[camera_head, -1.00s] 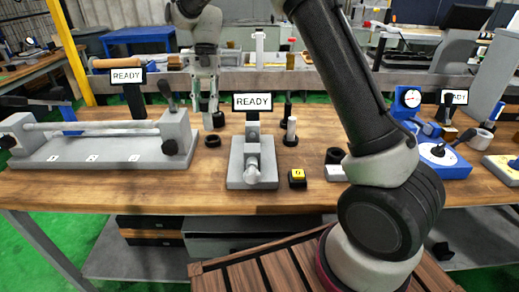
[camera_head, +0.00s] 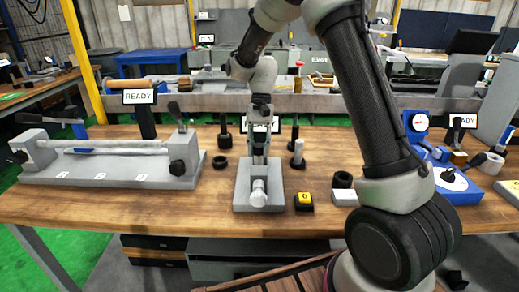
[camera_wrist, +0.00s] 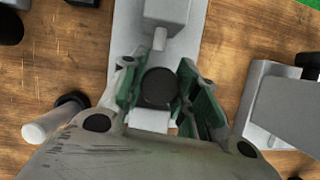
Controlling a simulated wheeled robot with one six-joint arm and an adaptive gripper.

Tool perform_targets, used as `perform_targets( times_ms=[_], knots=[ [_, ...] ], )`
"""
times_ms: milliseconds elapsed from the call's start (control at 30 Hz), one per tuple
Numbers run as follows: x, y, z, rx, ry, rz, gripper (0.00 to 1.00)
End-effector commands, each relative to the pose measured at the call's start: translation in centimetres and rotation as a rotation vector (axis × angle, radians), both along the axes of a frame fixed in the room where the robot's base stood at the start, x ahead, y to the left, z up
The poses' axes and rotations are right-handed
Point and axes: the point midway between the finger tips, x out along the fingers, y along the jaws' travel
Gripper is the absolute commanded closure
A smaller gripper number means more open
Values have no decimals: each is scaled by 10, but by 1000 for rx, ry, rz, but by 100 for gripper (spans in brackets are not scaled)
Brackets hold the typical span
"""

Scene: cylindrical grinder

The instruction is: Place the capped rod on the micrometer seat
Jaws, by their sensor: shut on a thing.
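The micrometer (camera_head: 258,200) is a grey block stand with a round spindle at its front, in the middle of the bench. My gripper (camera_head: 259,152) points down over it and covers part of it and its display. In the wrist view my gripper (camera_wrist: 160,95) has green-padded fingers shut around a dark round cap (camera_wrist: 158,86), the top of the capped rod. The rod below the cap is hidden. A pale block (camera_wrist: 152,120), seemingly part of the micrometer seat, shows just beside the cap. I cannot tell whether the rod touches the seat.
A white rod on a dark base (camera_head: 298,153) stands right of the micrometer. A dark ring (camera_head: 220,162) and dark post (camera_head: 225,133) are at left. A yellow-topped button (camera_head: 304,200) is at front right. A long grey fixture (camera_head: 110,165) fills the left.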

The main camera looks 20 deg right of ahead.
Motion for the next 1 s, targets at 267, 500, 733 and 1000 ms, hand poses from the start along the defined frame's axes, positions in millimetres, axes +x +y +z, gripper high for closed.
perform_targets(
  times_ms=[267, 500, 733, 1000],
  knots=[
    [-1, -3, -3, 1, -1, 1, 100],
    [-1, -2, -6, 1, -1, 1, 50],
    [-1, -2, -5, 0, -1, 0, 48],
    [5, -5, 12, 1, -4, -1, 48]
  ],
)
